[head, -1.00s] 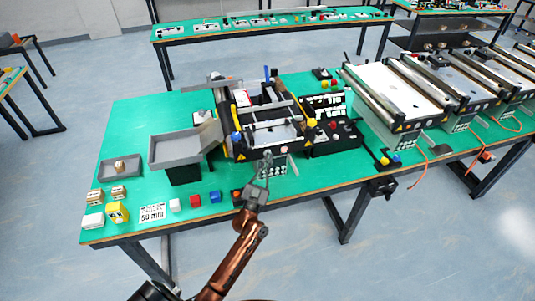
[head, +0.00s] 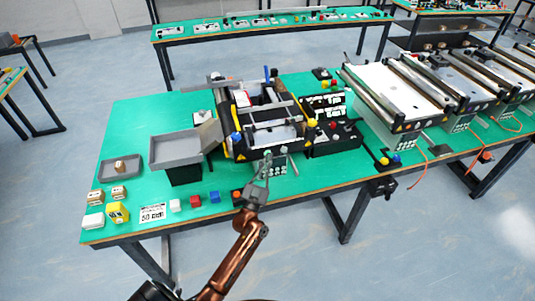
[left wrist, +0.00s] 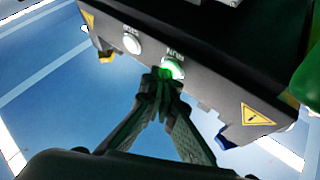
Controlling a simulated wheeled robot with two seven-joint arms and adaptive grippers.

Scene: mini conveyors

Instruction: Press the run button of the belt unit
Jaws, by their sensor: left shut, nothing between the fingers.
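The belt unit (head: 278,137) stands on the green table, its dark front face towards me. In the left wrist view its front panel (left wrist: 215,88) carries two round buttons. One button (left wrist: 132,45) is white and unlit. The other button (left wrist: 173,68) glows green; the labels above both are too blurred to read surely. My left gripper (head: 266,160) is shut and empty, just in front of the unit's front face. In the left wrist view its fingertips (left wrist: 162,76) are at the lower edge of the green-lit button and partly cover it. My right gripper is not in view.
A grey tray (head: 152,150) on a dark stand is left of the unit. Small white, red and blue cubes (head: 196,201) lie near the table's front edge. A black control box (head: 345,141) stands to the right. The floor in front is clear.

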